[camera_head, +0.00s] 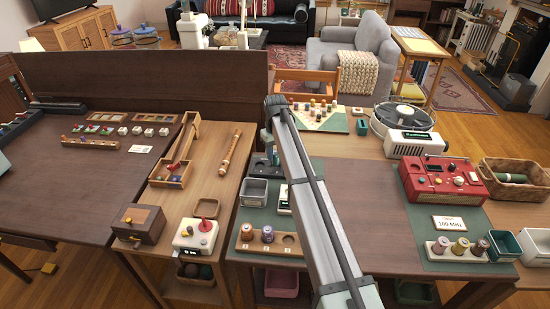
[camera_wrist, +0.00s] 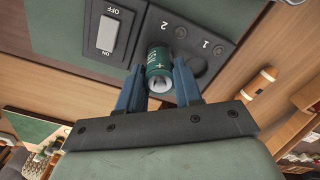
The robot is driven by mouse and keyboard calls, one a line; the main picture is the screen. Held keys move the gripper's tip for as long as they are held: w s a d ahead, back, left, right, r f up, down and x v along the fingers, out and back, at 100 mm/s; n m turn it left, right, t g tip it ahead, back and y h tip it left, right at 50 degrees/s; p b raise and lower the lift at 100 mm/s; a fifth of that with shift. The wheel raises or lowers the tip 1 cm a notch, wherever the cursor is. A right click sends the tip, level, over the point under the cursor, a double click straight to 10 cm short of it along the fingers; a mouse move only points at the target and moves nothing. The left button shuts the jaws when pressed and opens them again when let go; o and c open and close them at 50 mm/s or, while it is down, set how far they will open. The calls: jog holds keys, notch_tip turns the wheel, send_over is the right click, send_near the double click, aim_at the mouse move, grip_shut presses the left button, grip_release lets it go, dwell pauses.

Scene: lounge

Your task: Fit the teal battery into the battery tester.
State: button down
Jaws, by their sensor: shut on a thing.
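The teal battery (camera_wrist: 158,62) is between my gripper's (camera_wrist: 158,77) two blue fingers in the wrist view, with a plus mark on its side and its pale metal end facing the camera. My gripper is shut on it. The dark battery tester (camera_wrist: 217,37) lies just beyond, with a white ON/OFF switch (camera_wrist: 106,33) and the numbers 2 and 1. The battery is at the tester's face near the 2. A round dark recess (camera_wrist: 196,67) shows beside it, near the 1. The battery's far end is hidden, so I cannot tell whether it is seated.
In the head view my arm crosses the workbench and hides part of it. A wooden holder with spools (camera_head: 267,236) stands at the front. A red radio (camera_head: 440,180) and a frequency card (camera_head: 447,224) are to the right.

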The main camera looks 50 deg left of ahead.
aim_at(275, 152)
notch_tip(275, 152, up, 7)
jog(key=shift+f, duration=0.1)
jog(key=shift+w+d+r, duration=0.1)
jog(key=shift+w+r, duration=0.1)
jog(key=shift+r, duration=0.2)
jog(key=shift+w+d+r, duration=0.1)
jog(key=shift+d, duration=0.25)
jog(key=s+d+f, duration=0.1)
jog(key=s+d, duration=0.2)
jog(key=d, duration=0.3)
jog(key=s+d+f, duration=0.1)
jog(key=s+d, duration=0.1)
jog(key=d, duration=0.5)
jog(key=shift+s+f, duration=0.1)
jog(key=shift+f, duration=2.85)
jog(key=shift+f, duration=0.9)
jog(key=c, duration=0.7)
grip_release()
